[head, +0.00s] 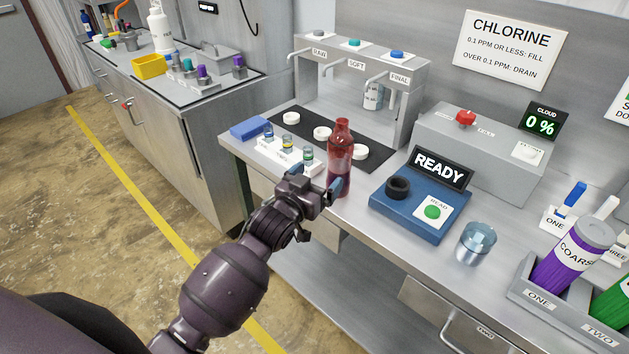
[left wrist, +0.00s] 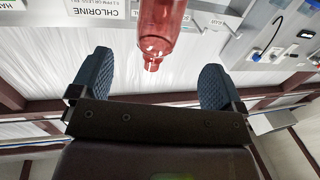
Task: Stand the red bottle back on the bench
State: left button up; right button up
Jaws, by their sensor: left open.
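The red bottle (head: 341,150) is upright near the bench's front edge, at the center of the head view. It looks like it stands on the bench (head: 352,212), but a finger partly covers its lower part. My left gripper (head: 317,177) is low beside the bottle, open, with one blue finger in front of the bottle's base. In the left wrist view the bottle (left wrist: 160,30) appears neck down, in line with the gap between the open fingers (left wrist: 155,75). Nothing is seen gripped. My right gripper is not in view.
A rack of small vials (head: 287,153) stands just left of the bottle. A blue reader (head: 408,207) with a green button is to its right, then a clear beaker (head: 476,243). Behind is a tap stand (head: 415,75) with white discs on a black mat.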

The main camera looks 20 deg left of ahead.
pick_arm(q)
jog(key=shift+s, duration=0.45)
jog(key=s+a+f+g+y, duration=0.1)
jog(key=s+a+f+g, duration=0.2)
jog(key=s+f, duration=0.6)
jog(key=s+a+f+g+y, duration=0.1)
jog(key=s+a+f+g, duration=0.1)
jog(key=s+f, duration=0.8)
jog(key=s+g, duration=0.1)
jog(key=s, duration=0.5)
jog(key=shift+a+f+n+y, duration=0.15)
jog(key=shift+a+n+y, duration=0.25)
jog(key=shift+s, duration=0.1)
